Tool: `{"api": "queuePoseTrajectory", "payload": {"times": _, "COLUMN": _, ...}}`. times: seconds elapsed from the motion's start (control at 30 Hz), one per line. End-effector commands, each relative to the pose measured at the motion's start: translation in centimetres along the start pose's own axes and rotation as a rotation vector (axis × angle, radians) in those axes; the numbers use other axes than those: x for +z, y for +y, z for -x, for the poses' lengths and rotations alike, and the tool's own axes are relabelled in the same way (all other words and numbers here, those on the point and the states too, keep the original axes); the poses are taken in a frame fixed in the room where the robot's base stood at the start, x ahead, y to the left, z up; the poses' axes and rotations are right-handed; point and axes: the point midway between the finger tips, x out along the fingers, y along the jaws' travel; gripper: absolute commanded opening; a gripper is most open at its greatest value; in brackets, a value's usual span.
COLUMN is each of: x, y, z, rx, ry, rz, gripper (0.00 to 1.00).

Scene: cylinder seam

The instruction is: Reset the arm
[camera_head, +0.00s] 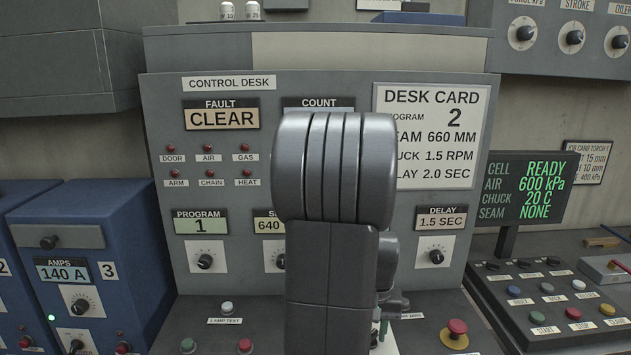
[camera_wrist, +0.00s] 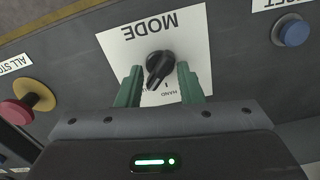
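My gripper (camera_wrist: 159,72) is open in the wrist view. Its two green fingers stand on either side of a black MODE knob (camera_wrist: 160,64) on a white plate, with a gap visible at each side. The picture there is upside down. I cannot tell which setting the knob points to; one mark reads HAND. A blue button (camera_wrist: 291,32) with a partly cut-off label ending in SET is at the upper right. In the head view my own arm fills the middle and hides most of the gripper and the MODE knob.
A red all-stop button (camera_wrist: 25,110) on a yellow base is at the left in the wrist view. The control desk (camera_head: 160,130) shows FAULT CLEAR and PROGRAM 1; its desk card (camera_head: 431,135) reads program 2. The status screen (camera_head: 527,187) reads READY.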

Motion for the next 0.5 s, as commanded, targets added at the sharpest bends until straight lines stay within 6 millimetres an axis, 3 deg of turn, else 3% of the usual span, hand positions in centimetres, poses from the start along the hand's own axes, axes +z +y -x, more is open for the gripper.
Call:
{"api": "queuePoseTrajectory", "payload": {"times": 0.2, "x": 0.0, "y": 0.0, "z": 0.0, "rx": 0.0, "ry": 0.0, "rz": 0.172, "gripper": 0.34}}
{"api": "queuePoseTrajectory", "payload": {"times": 0.5, "x": -0.1, "y": 0.0, "z": 6.2, "rx": 0.001, "ry": 0.005, "rz": 0.175, "gripper": 0.34}}
